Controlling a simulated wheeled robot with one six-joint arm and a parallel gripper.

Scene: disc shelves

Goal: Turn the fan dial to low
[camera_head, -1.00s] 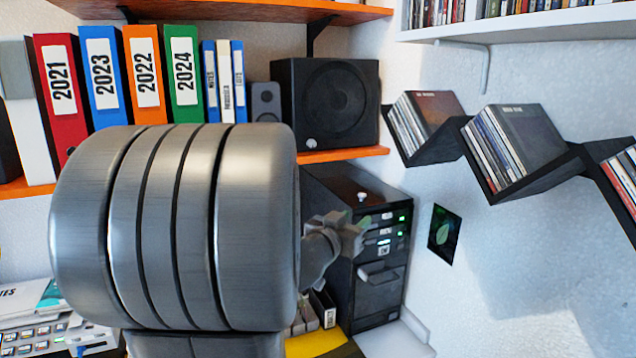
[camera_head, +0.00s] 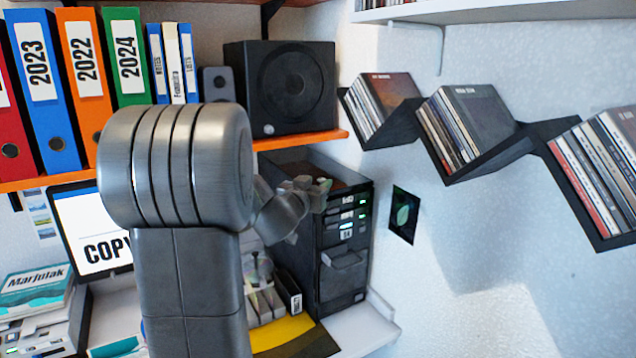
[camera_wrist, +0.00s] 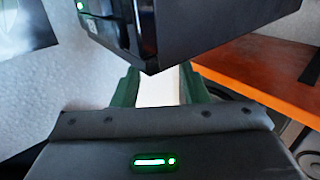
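The black computer tower (camera_head: 340,295) stands at the back beside the wall. Its front panel (camera_head: 347,217) carries green lights and small white labels. I cannot make out the fan dial or its setting; my wrist may hide part of the tower's top. My gripper (camera_head: 322,188) is in front of the tower's upper part in the head view; whether it touches cannot be told. The tower's dark edge (camera_wrist: 200,30) fills the top of that view, beyond the fingertips.
An orange shelf (camera_head: 300,142) with a black speaker (camera_head: 290,85) and binders is above the tower. Zigzag black disc shelves (camera_head: 490,160) hang on the right wall. A dark leaf picture (camera_head: 404,214) is right of the tower. The wall area below the disc shelves is clear.

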